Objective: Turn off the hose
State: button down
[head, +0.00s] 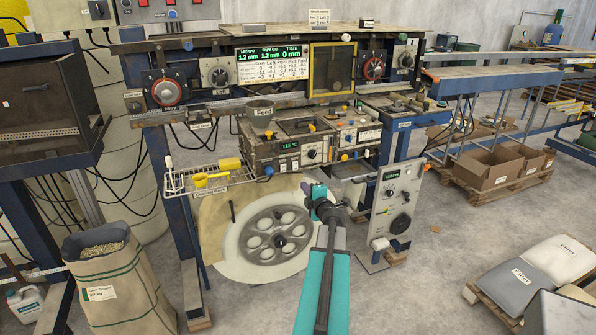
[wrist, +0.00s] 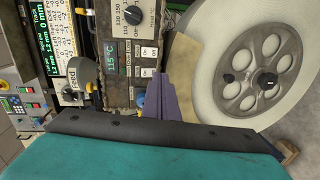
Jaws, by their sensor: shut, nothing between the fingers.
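My gripper (head: 308,188) has purple fingers, which are shut and empty. It is in front of the large wheel, below the heater control box (head: 285,150). In the wrist view the shut fingers (wrist: 160,90) point up toward the control panel (wrist: 120,45), which is turned sideways there. The panel has a green temperature display (wrist: 111,62), a black dial (wrist: 132,15) and small white switches (wrist: 147,62) that look marked on. The fingertips overlap the panel's lower edge; I cannot tell whether they touch. I cannot clearly make out a hose or which switch belongs to it.
A large spoked wheel (head: 276,240) stands close to my gripper. A wire rack (head: 208,180) with yellow-handled tools juts out at left. A grey control box (head: 396,200) stands at right. A pellet sack (head: 115,270) is at lower left. The floor at right is partly clear.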

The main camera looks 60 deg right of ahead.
aim_at(296, 168)
jog(key=shift+s+d+r+n, duration=0.3)
jog(key=shift+s+r, duration=0.2)
jog(key=shift+s, duration=0.1)
jog(key=shift+s+d+r+n, duration=0.3)
jog(key=shift+s+r, duration=0.2)
jog(key=shift+s, duration=0.05)
jog(key=shift+w+d, duration=0.1)
jog(key=shift+w, duration=0.05)
jog(key=shift+p+x, duration=1.8)
jog(key=shift+x, duration=5.05)
jog(key=shift+f, duration=0.1)
